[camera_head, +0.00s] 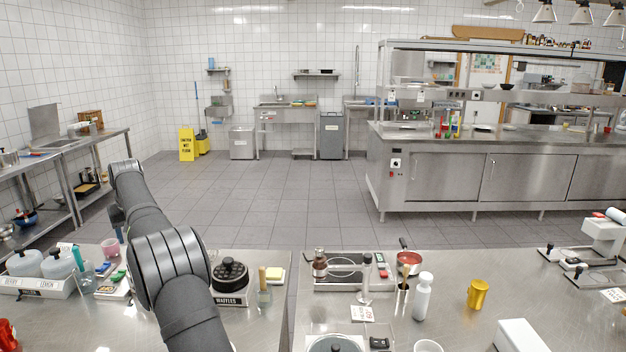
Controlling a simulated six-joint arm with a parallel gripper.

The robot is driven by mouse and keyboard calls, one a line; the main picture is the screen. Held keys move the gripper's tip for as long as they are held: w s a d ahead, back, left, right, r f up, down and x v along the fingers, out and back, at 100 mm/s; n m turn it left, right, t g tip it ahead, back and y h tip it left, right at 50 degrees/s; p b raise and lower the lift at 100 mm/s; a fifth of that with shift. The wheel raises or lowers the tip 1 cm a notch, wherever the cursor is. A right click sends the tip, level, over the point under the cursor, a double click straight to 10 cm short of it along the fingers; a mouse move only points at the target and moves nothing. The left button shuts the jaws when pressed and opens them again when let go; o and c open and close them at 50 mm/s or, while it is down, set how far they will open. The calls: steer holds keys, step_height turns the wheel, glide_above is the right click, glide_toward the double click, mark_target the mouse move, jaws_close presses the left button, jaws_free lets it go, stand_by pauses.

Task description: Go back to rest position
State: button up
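My black arm rises from the bottom edge, left of centre, over the left steel counter (255,325). It bends at a large joint and reaches up and away to another joint above the floor. A dark wrist part hangs down behind the upper link. My gripper is not seen; its fingers are out of sight, seemingly behind my arm. Whether it holds anything cannot be seen.
The right counter holds a white bottle (422,297) and a yellow cup (477,294). The floor beyond is clear.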

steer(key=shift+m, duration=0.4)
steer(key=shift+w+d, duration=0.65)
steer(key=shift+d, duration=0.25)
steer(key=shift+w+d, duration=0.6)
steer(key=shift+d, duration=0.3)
